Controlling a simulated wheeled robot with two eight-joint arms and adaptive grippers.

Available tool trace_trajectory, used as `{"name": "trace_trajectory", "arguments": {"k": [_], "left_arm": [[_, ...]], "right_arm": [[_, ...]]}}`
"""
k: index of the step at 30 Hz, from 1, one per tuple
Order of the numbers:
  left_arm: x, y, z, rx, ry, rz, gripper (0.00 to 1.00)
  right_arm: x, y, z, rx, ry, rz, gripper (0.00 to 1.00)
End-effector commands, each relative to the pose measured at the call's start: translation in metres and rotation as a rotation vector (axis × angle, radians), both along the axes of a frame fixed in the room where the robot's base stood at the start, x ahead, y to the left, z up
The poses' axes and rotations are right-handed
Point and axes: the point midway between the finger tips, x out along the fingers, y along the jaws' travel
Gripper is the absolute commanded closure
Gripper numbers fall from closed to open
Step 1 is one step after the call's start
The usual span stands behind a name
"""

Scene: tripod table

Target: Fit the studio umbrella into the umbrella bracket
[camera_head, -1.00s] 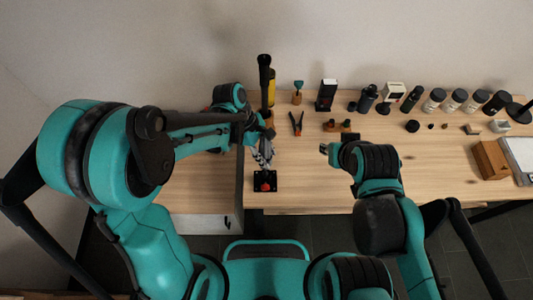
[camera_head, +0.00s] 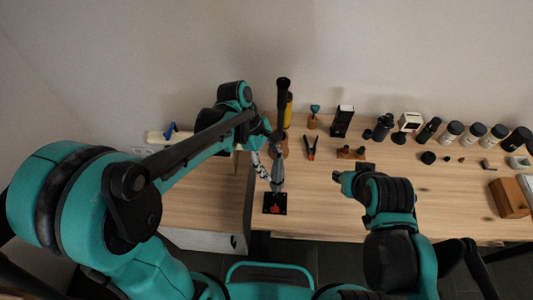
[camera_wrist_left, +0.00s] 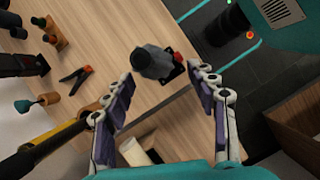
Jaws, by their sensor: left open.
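The umbrella bracket has a black base plate (camera_head: 267,208) with a red part, near the table's front edge. In the left wrist view this grey piece (camera_wrist_left: 153,64) is beyond my fingertips, beside the red and black of the bracket (camera_wrist_left: 178,65). My left gripper (camera_head: 268,170) is open; its fingers (camera_wrist_left: 163,85) are spread with nothing clamped between them. How the piece sits in the bracket is hidden.
A tall black pole (camera_head: 283,95) and a yellow item (camera_head: 289,112) stand close behind my left gripper. Bottles and jars (camera_head: 453,130) line the back. A wooden block (camera_head: 509,198) is at right. The table's front middle is clear.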

Motion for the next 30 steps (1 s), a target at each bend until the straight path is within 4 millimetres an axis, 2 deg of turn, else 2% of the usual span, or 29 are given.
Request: {"name": "trace_trajectory", "arguments": {"k": [3, 10, 30], "left_arm": [[0.004, 0.009, 0.022, 0.000, 0.001, 0.002, 0.43], [0.008, 0.018, 0.045, 0.000, 0.001, 0.002, 0.43], [0.007, 0.021, 0.046, 0.001, -0.014, -0.009, 0.43]], "right_arm": [[0.000, 0.000, 0.000, 0.000, 0.000, 0.000, 0.69], [0.000, 0.000, 0.000, 0.000, 0.000, 0.000, 0.69], [0.000, 0.000, -0.002, 0.000, 0.000, 0.000, 0.69]]}}
